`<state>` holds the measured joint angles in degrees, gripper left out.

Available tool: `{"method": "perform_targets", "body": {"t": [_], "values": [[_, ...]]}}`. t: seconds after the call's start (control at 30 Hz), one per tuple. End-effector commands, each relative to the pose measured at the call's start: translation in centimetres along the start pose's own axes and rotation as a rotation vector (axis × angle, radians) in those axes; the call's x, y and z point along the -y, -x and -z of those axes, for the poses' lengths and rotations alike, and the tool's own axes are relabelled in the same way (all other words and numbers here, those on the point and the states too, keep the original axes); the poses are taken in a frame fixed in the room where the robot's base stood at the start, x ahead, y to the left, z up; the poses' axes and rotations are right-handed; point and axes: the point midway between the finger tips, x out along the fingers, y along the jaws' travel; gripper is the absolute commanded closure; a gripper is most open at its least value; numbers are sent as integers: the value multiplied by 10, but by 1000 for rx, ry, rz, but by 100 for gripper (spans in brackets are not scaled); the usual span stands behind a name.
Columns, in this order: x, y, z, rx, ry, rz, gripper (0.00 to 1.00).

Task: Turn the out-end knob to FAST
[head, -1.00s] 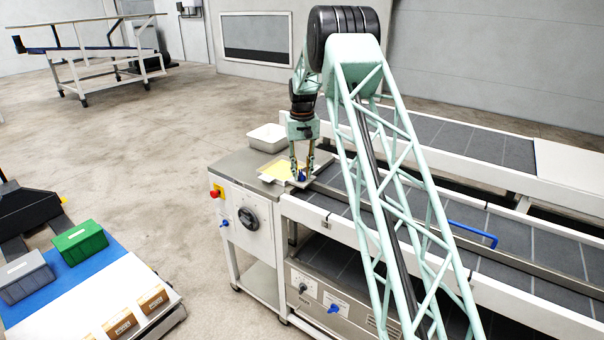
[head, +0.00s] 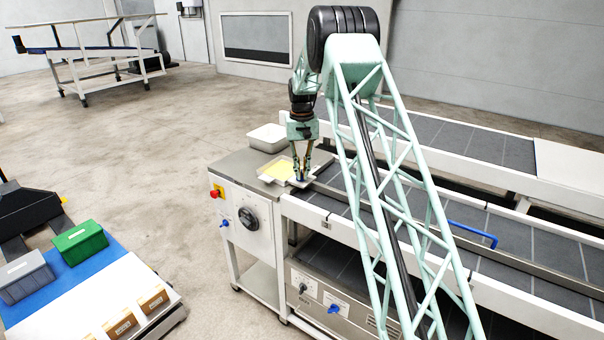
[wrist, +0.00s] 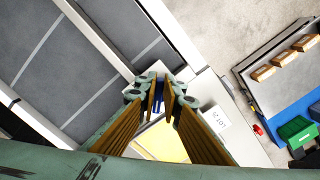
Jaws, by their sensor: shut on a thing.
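A small blue knob (wrist: 159,88) stands on a white plate at the conveyor end of the grey-topped cabinet, beside a yellow panel (head: 276,169). My gripper (head: 302,178) points down over the knob. Its fingers are shut on the knob, and in the wrist view the blue shows between the fingertips (wrist: 161,92). In the head view the fingers mostly hide the knob. The knob's pointer direction and any scale marks around it cannot be read.
A white bin (head: 267,138) stands just behind the yellow panel. The cabinet front has a black dial (head: 248,218), a red button (head: 215,193) and another blue knob (head: 224,223). A lower box carries a further blue knob (head: 334,308). The conveyor belt (head: 335,186) runs right.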

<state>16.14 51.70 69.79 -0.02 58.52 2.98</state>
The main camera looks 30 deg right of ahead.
Motion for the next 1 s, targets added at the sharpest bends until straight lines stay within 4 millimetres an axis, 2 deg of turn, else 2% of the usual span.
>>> {"method": "perform_targets", "body": {"t": [0.37, 1.0], "values": [[5, 0, 1, 0, -194, 0, 100], [16, 1, 6, -2, -680, 1, 100]]}}
